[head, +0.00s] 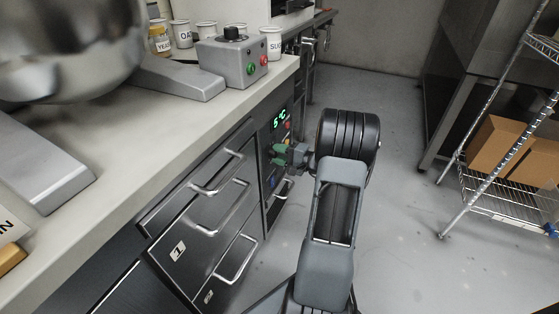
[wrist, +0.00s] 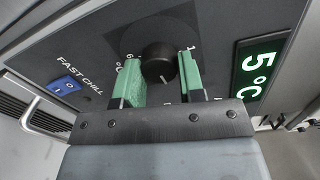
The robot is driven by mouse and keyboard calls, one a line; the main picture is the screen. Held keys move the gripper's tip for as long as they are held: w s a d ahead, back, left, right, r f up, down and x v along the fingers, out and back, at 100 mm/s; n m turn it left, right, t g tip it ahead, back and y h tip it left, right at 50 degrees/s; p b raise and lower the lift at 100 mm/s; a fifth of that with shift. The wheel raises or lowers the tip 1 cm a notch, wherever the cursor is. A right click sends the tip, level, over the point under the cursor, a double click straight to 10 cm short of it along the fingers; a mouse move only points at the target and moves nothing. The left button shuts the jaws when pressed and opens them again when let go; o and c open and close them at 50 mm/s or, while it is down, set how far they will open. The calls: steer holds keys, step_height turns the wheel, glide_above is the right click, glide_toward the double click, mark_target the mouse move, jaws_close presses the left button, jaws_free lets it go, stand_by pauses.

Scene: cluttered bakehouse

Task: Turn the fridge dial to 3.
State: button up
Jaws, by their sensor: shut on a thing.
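The fridge dial (wrist: 160,60) is a round black knob on the dark control panel (wrist: 110,40). A short pale mark shows on its lower part. The digits 6 and 1 show at its left and right; other markings are partly hidden by my gripper. My gripper (wrist: 160,80) has its green-padded fingers on either side of the dial and is shut on it. In the head view my gripper (head: 280,153) is at the fridge front, and the dial is hidden behind it. The green display (wrist: 256,75) reads 5°C; it also shows in the head view (head: 281,118).
A blue FAST CHILL switch (wrist: 66,85) lies left of the dial. Drawers with bar handles (head: 215,188) stand left of my gripper. A grey box with a knob and buttons (head: 232,60) is on the counter (head: 190,120). A wire rack (head: 500,190) stands right; the floor between is clear.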

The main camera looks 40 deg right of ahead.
steer(key=shift+n+b, duration=0.45)
steer(key=shift+n, duration=0.05)
steer(key=o, duration=0.9)
steer(key=shift+s+d, duration=0.1)
steer(key=p+v, duration=0.3)
steer(key=v, duration=1)
steer(key=shift+s+d, duration=0.1)
steer(key=shift+s, duration=0.25)
